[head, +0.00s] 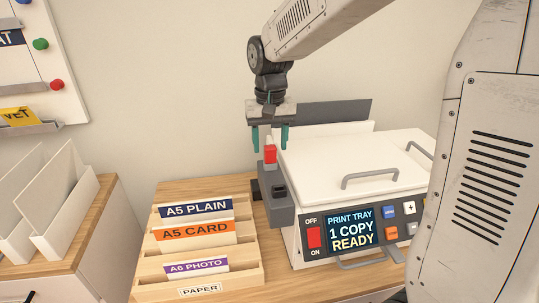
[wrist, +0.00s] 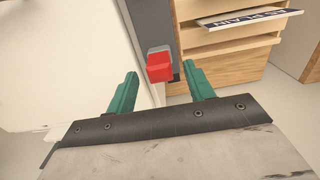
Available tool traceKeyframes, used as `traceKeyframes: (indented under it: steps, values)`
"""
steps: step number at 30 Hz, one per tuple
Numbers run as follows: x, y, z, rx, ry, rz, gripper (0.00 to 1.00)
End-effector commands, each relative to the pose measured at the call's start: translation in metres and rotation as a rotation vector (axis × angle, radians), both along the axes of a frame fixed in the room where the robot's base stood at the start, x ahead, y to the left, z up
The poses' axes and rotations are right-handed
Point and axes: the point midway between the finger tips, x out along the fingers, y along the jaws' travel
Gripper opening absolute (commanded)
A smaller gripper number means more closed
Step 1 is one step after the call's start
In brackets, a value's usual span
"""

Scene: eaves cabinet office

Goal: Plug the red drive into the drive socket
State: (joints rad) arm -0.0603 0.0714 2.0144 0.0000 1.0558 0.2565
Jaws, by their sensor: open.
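The red drive (head: 270,154) stands upright at the rear part of a grey block (head: 279,212) on the left side of the white printer. It also shows in the wrist view (wrist: 160,67), as a red body with a grey end by the grey block. My gripper (head: 270,147) is open above the block, its two teal fingers on either side of the drive and apart from it. In the wrist view my gripper (wrist: 158,82) also has its fingers spread, with the drive between and slightly beyond them. A dark recess (head: 279,190) is in the block's front part; whether the drive is seated is unclear.
The white printer (head: 340,165) has a handled lid and a front panel (head: 352,232) reading "PRINT TRAY 1 COPY READY". A wooden paper rack (head: 200,268) stands at left on the wooden desktop (head: 180,188). A file holder (head: 65,195) is further left.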

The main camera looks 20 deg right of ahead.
Motion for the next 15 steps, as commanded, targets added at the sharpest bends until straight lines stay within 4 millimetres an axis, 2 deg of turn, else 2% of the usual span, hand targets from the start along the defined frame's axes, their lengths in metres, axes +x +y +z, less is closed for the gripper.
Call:
traceKeyframes:
  steps: [5,13,14,15]
  values:
    - [0.000,0.000,-0.022,-0.001,0.002,0.000,0.53]
    - [0.000,0.000,-0.025,0.000,0.000,0.000,0.53]
    - [0.000,0.000,-0.025,0.000,0.000,0.000,0.47]
    - [0.000,0.000,-0.025,0.000,0.000,0.000,0.36]
